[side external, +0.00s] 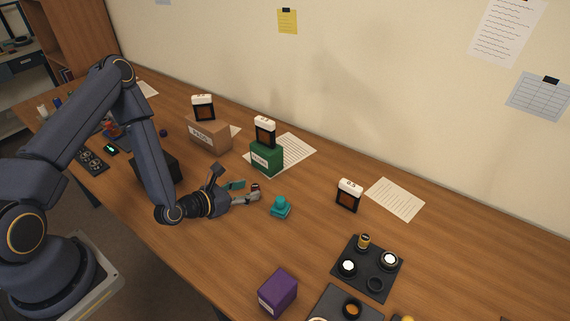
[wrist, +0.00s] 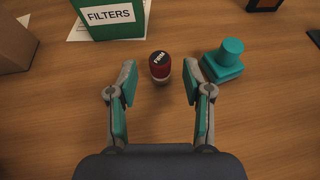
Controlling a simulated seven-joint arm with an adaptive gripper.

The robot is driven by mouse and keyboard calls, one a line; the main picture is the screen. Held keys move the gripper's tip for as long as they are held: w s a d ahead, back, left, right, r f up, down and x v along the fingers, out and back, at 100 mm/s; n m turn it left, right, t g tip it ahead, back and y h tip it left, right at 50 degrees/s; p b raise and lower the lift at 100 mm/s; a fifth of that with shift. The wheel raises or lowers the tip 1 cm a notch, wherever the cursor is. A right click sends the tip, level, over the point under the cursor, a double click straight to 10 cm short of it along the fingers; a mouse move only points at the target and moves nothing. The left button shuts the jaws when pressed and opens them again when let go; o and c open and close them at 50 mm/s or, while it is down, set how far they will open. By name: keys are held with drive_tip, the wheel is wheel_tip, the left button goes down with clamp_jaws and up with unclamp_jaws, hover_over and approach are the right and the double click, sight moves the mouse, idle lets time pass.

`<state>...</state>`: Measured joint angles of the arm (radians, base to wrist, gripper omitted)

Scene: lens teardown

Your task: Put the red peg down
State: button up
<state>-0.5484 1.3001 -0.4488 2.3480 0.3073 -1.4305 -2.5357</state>
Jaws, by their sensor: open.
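The red peg (wrist: 160,66) stands on the wooden table in the wrist view, a short dark red cylinder with a black labelled top. It lies between and slightly beyond my fingertips, with clear gaps to both sides. My gripper (wrist: 160,85) is open, its two teal-padded fingers spread apart. In the side external view, my gripper (side external: 248,190) is low over the table, and the peg (side external: 255,187) is small and partly hidden by a finger.
A teal block with a knob (wrist: 223,60) stands close right of the peg. The green FILTERS box (wrist: 110,18) is behind it, and a cardboard box (wrist: 14,45) is at left. A purple box (side external: 277,292) and a dark tray of lens parts (side external: 367,268) stand farther right.

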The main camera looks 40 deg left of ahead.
drive_tip(key=v, duration=0.4)
drive_tip(key=shift+s+r, duration=0.2)
drive_tip(key=shift+s, duration=0.05)
drive_tip(key=shift+w+r+m, duration=0.15)
drive_tip(key=shift+r+m, duration=0.05)
drive_tip(key=shift+m, duration=0.8)
drive_tip(key=a+r+m+g+y, duration=0.1)
drive_tip(key=a+r+m+g, duration=0.15)
drive_tip(key=r+m, duration=0.55)
drive_tip(key=a+r+m+g+y, duration=0.1)
drive_tip(key=a+r+m+g, duration=0.3)
drive_tip(key=m, duration=0.7)
drive_tip(key=s+d+r+m+g, duration=0.1)
drive_tip(key=s+d+r+m, duration=0.3)
drive_tip(key=s+r+m, duration=0.9)
drive_tip(key=s+r, duration=0.3)
drive_tip(key=s, duration=0.2)
drive_tip(key=shift+d+r, duration=0.15)
drive_tip(key=shift+r, duration=0.2)
